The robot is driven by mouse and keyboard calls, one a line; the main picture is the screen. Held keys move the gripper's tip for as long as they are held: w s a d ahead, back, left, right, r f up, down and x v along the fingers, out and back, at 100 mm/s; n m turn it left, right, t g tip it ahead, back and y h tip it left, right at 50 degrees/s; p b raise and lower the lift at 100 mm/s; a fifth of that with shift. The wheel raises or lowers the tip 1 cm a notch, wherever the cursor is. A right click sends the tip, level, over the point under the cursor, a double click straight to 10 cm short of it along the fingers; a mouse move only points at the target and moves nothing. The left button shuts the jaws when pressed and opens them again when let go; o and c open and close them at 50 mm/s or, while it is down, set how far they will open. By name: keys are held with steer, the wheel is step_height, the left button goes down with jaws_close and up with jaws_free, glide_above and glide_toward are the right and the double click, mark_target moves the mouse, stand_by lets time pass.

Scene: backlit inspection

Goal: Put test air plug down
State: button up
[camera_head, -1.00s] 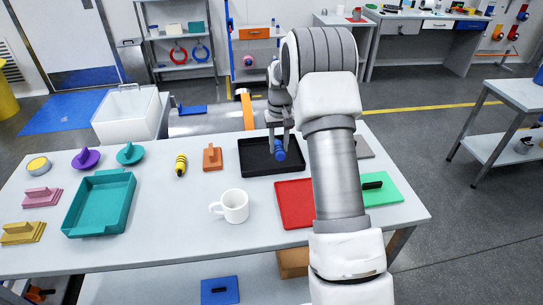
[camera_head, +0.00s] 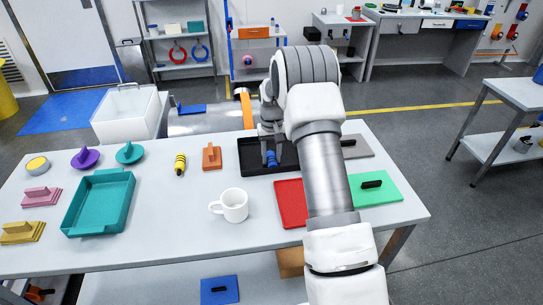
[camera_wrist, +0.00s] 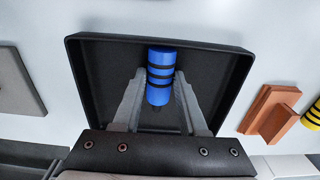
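The blue plug with black bands (camera_wrist: 160,62) sits between the two fingers of my gripper (camera_wrist: 160,76) in the wrist view, and the fingers appear shut on its sides. In the head view the blue plug (camera_head: 271,159) hangs below my gripper (camera_head: 270,146), over the floor of the black tray (camera_head: 254,167). I cannot tell whether its lower end touches the tray floor. In the wrist view the black tray (camera_wrist: 97,52) surrounds the plug and holds nothing else that I can see. My arm hides the tray's right part in the head view.
A red plate (camera_head: 289,205) lies in front of the tray, partly behind my arm. An orange block (camera_head: 212,158) and a yellow-black plug (camera_head: 180,165) lie left of it. A white mug (camera_head: 233,206) stands in front. A grey plate (camera_head: 358,151) lies to the right.

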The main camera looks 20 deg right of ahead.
mark_target(272, 158)
steer(key=o, duration=0.3)
steer(key=shift+r, duration=0.1)
steer(key=s+a+r+t, duration=0.1)
steer(key=s+a+r, duration=0.15)
steer(key=r, duration=0.85)
steer(key=s+a+r, duration=0.1)
steer(key=s+r, duration=0.2)
steer(key=r, duration=0.8)
steer(key=s+a+r+n+t, duration=0.15)
steer(key=s+a+r, duration=0.25)
steer(key=s+r, duration=0.5)
steer(key=shift+s+a+f+n+t+p, duration=0.15)
steer(key=shift+s+a+f+t, duration=0.55)
steer(key=shift+s, duration=2.75)
steer(key=shift+s+a+f+n+t+p, duration=0.15)
steer(key=shift+s+a+f+t, duration=0.5)
steer(key=shift+s, duration=2.8)
steer(key=shift+s+a+f+n+t, duration=0.3)
steer(key=shift+s+a, duration=0.7)
steer(key=shift+s, duration=2.45)
